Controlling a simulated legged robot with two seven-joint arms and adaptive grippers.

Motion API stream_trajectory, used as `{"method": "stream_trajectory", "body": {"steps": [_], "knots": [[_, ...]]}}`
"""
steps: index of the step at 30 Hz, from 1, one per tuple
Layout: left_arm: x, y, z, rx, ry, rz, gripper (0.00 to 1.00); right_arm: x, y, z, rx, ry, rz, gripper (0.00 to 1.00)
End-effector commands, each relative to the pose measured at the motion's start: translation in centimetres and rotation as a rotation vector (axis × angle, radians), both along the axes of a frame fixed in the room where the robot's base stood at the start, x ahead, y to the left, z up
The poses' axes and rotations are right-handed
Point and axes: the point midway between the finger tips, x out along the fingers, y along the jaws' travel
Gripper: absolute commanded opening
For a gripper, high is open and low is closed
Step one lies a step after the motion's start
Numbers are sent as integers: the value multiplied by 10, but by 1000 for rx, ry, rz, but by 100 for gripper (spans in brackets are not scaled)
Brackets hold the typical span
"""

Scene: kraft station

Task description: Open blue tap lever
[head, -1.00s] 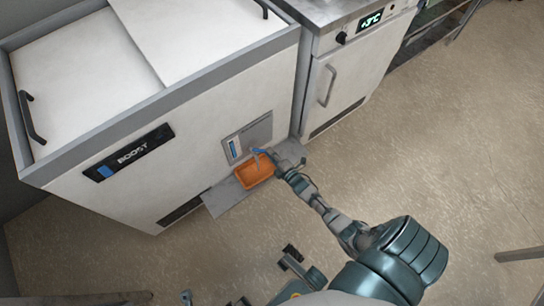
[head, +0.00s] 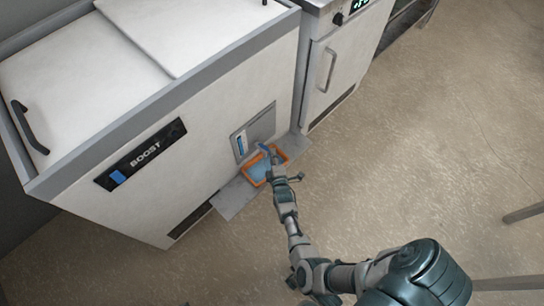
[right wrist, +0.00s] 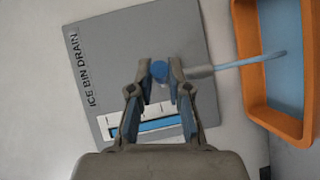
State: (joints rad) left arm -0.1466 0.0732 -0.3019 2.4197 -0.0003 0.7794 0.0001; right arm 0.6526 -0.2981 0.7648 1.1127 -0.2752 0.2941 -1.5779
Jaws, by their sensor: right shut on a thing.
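The blue tap lever (right wrist: 159,71) is on the grey ICE BIN DRAIN plate (right wrist: 95,60) low on the white cabinet. In the right wrist view, my right gripper (right wrist: 161,82) is shut on the lever, with one finger on each side. A grey spout (right wrist: 200,72) points right, and a pale blue stream (right wrist: 250,61) runs from it into the orange tray (right wrist: 251,90). The tray holds blue liquid (right wrist: 288,40). In the head view, the gripper (head: 271,158) partly hides the lever (head: 265,147). My left gripper is not in view.
The white BOOST cabinet (head: 220,130) has a closed lid and a black handle (head: 28,125). A white fridge unit (head: 340,60) stands to its right. A flat grey plate (head: 232,200) lies beneath the tray. The floor (head: 430,150) to the right is mostly clear.

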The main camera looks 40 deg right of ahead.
Motion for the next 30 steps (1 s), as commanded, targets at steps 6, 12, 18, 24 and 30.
{"method": "stream_trajectory", "body": {"steps": [6, 12, 18, 24, 30], "knots": [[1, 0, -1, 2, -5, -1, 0, -1, 2, -4, 4, 10, -10, 0], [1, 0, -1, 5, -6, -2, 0, -2, 3, -4, 6, 9, -9, 0], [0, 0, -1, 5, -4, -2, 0, -2, 2, -3, 4, 7, -10, 42], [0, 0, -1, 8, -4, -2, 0, -2, 1, -1, 1, 3, -12, 42], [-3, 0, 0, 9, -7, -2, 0, -1, 1, 12, -1, 1, -11, 42]]}}
